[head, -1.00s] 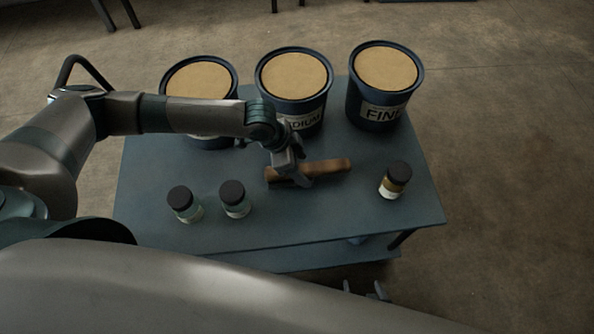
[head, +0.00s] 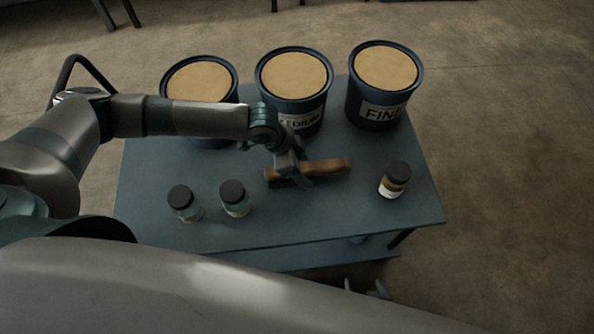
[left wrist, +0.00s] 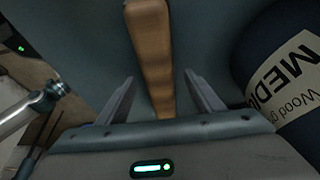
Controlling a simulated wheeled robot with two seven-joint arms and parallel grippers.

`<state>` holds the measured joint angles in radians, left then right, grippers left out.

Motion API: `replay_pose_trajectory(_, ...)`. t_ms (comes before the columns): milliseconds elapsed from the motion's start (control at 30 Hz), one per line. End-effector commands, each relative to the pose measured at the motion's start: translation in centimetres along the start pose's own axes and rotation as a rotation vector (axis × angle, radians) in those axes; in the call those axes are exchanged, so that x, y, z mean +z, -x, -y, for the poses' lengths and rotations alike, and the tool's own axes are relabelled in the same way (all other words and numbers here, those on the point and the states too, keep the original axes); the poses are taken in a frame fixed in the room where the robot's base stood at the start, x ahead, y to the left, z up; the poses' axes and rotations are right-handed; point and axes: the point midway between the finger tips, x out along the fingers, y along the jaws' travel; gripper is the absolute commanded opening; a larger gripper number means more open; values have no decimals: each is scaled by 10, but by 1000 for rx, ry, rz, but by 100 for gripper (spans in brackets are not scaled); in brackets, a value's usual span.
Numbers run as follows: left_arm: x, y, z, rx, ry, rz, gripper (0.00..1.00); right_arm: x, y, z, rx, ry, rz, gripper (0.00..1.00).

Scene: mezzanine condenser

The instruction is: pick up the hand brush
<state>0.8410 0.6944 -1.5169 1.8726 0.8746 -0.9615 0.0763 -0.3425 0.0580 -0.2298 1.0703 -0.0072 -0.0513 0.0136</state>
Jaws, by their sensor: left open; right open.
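The hand brush (head: 325,167) lies on the blue-grey table (head: 270,220), its brown wooden handle pointing right. My left gripper (head: 291,174) is open and low over the brush, reaching in from the left. In the left wrist view the brush's wooden handle (left wrist: 151,55) runs between the two spread fingers (left wrist: 160,92), apart from both. The brush's left end is partly hidden by the gripper in the head view. My right gripper (head: 367,290) shows only as fingertips at the bottom, below the table's front edge, away from the brush.
Three buckets with tan contents stand along the back: one behind my left arm (head: 200,78), one marked MEDIUM (head: 293,80), one marked FINE (head: 380,85). The MEDIUM bucket is close to my left gripper.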

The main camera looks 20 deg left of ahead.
Motion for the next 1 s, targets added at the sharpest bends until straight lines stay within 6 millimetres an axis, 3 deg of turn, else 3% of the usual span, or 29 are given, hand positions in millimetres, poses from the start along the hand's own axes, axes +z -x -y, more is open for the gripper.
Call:
replay_pose_trajectory(567,1,-3,0,0,-1,0,61,0,3,2,-3,1,3,75)
replay_pose_trajectory(800,1,-3,0,0,-1,0,10,-1,3,2,-3,1,1,75)
replay_pose_trajectory(1000,1,-2,0,0,-1,-1,10,-3,2,1,-2,1,-1,75)
